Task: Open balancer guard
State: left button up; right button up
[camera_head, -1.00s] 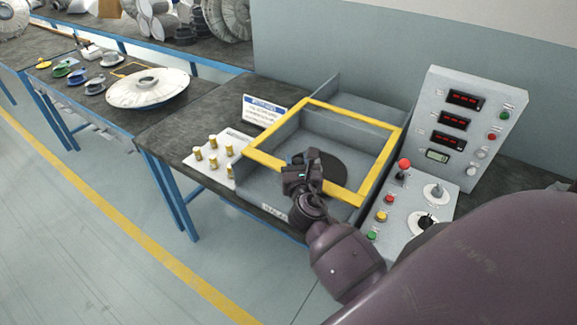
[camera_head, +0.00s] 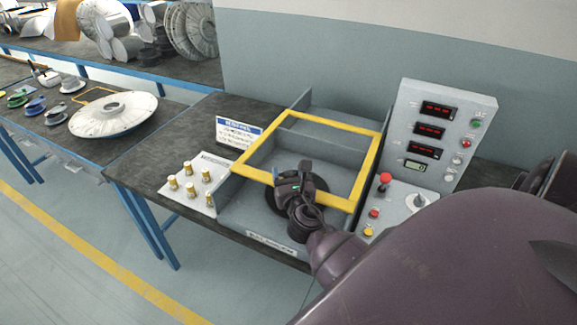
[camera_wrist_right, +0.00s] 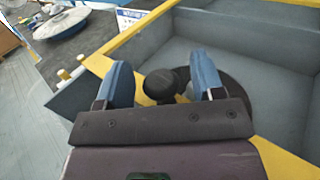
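The balancer guard is a yellow frame (camera_head: 364,164) over an open grey box (camera_head: 250,204) on the bench. It appears lowered on the box. A dark round disc (camera_head: 260,188) shows inside, partly hidden by my right arm. My right gripper (camera_head: 294,180) is at the frame's front bar. In the right wrist view, a black knob (camera_wrist_right: 160,85) stands at the yellow bar (camera_wrist_right: 97,64). The two blue fingers of my right gripper (camera_wrist_right: 163,80) are spread on either side of the knob, with gaps visible. Whether they touch it is unclear. My left gripper is not in view.
A control panel (camera_head: 468,106) with red displays and a red-topped lever (camera_head: 384,181) stands right of the box. Brass weights (camera_head: 189,189) on a white plate and a sign (camera_head: 239,131) are to the left. A large pale disc (camera_head: 113,112) lies farther left.

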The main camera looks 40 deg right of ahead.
jog(key=shift+s, duration=0.1)
jog(key=shift+s+a, duration=0.2)
jog(key=shift+s, duration=0.05)
jog(key=b+v, duration=0.1)
jog(key=v, duration=0.9)
jog(key=shift+r, duration=0.1)
